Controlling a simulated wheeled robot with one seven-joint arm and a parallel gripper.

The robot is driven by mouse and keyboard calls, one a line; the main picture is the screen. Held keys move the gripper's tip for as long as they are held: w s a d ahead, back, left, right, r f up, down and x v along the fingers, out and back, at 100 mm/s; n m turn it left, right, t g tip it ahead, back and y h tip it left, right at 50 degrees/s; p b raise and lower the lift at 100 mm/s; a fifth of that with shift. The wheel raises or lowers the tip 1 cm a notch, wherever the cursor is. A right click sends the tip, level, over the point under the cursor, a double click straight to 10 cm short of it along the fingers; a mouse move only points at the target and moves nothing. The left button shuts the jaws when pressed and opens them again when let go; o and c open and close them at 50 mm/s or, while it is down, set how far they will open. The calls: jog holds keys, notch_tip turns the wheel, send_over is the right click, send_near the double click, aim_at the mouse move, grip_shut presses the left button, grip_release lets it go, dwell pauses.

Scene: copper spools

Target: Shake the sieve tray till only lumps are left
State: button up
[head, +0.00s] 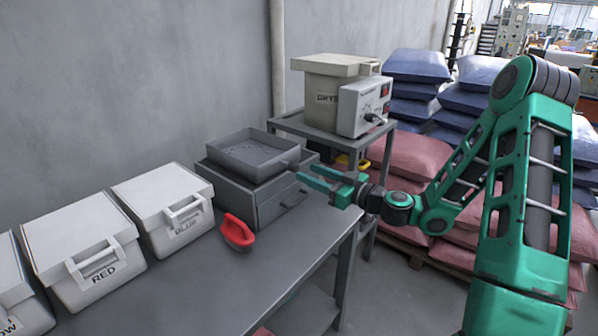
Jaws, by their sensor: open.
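The grey sieve tray (222,143) sits level on top of a grey box (249,205) at the back of the bench. It has raised walls and a few small dark bits on its floor, too small to tell apart as lumps or powder. A short handle (289,165) sticks out from its right side. My green gripper (307,172) is open, its fingers pointing left at the handle from the right. I cannot tell whether the fingers are around the handle or just short of it.
A red-handled tool (237,232) lies on the bench (226,285) in front of the box. White lidded bins (164,206) line the left side. Behind, a stand (310,131) carries a beige bin (325,92) and a control box (364,106). Stacked sacks (410,157) stand at right.

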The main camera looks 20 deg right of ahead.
aim_at(297, 168)
jog(key=shift+x, duration=2.55)
grip_shut()
